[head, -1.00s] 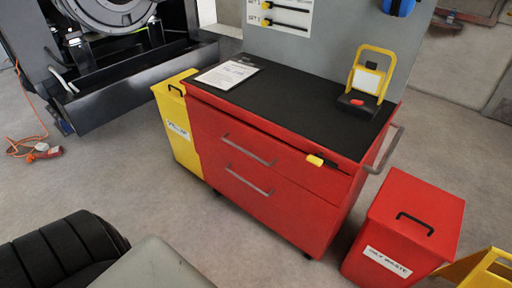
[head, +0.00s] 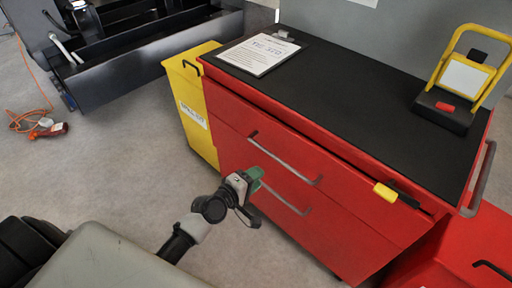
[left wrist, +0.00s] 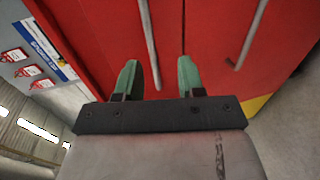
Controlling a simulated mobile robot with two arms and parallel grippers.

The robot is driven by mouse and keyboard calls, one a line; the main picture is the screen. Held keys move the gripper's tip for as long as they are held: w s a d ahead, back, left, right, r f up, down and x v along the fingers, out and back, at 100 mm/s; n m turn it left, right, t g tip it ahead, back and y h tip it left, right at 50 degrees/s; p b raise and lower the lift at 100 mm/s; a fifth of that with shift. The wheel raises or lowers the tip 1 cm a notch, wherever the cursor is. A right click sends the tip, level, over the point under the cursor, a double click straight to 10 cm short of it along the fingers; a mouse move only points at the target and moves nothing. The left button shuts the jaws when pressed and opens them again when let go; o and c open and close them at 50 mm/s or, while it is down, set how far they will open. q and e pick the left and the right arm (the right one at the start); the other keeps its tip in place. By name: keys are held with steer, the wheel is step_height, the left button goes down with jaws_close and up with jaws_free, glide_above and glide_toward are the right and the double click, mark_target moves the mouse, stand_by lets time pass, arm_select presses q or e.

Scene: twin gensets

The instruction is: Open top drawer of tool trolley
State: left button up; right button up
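The red tool trolley (head: 330,222) stands in front of me with a black top. Its top drawer has a grey bar handle (head: 285,160); a lower drawer handle (head: 285,197) sits below it. Both drawers look shut. My left gripper (head: 255,178) is in front of the drawer fronts, near the left part of the handles. Two handle bars show there, one ahead of the fingers and one to the right. My right gripper is not in view.
A clipboard (head: 258,53) and a yellow-framed stand (head: 450,108) are on the trolley top. A yellow bin (head: 188,110) stands left of the trolley, a red bin (head: 470,245) right of it. An orange cable lies on the floor at far left.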

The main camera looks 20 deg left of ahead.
mark_target(279, 159)
arm_select(q)
steer(key=shift+r+b+x, duration=0.25)
steer(key=shift+r+x, duration=0.05)
steer(key=shift+x, duration=1.45)
steer(key=shift+r+b+x, duration=0.2)
steer(key=shift+r+x, duration=0.1)
steer(key=shift+x, duration=1.45)
steer(key=shift+r+b+x, duration=0.25)
steer(key=shift+x, duration=1.5)
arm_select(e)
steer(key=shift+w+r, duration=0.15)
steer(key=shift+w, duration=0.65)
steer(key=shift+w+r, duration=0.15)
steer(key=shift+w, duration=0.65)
arm_select(q)
steer(key=shift+w+d, duration=0.1)
steer(key=shift+w, duration=0.1)
jaws_close()
